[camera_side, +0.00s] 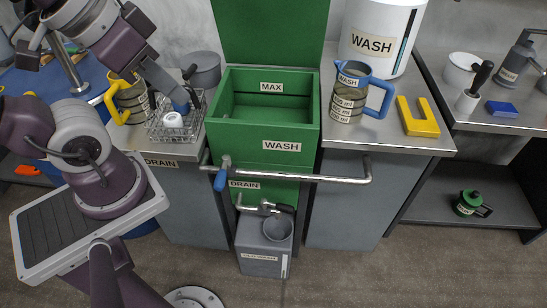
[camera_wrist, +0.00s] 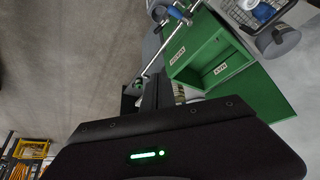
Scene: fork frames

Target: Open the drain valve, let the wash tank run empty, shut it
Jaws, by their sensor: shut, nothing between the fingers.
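The green wash tank (camera_side: 282,146) stands in the middle of the side view, marked WASH and MAX. I cannot tell how much water is in it. The blue drain lever (camera_side: 221,178) hangs down at the left, by the DRAIN label (camera_side: 244,184). A metal spout (camera_side: 262,208) sits below, above a grey container (camera_side: 262,262) with a round opening. My gripper (camera_side: 174,93) is shut and empty over the left counter by the wire basket, apart from the lever. In the wrist view the tank (camera_wrist: 218,55) and blue lever (camera_wrist: 178,14) lie beyond my dark fingers (camera_wrist: 157,95).
A metal rail (camera_side: 310,178) crosses the tank's front. A wire basket (camera_side: 172,132) and yellow-handled jug (camera_side: 128,100) are on the left counter. A blue-handled jug (camera_side: 350,92), yellow block (camera_side: 418,117) and white WASH canister (camera_side: 380,38) are on the right. The floor in front is clear.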

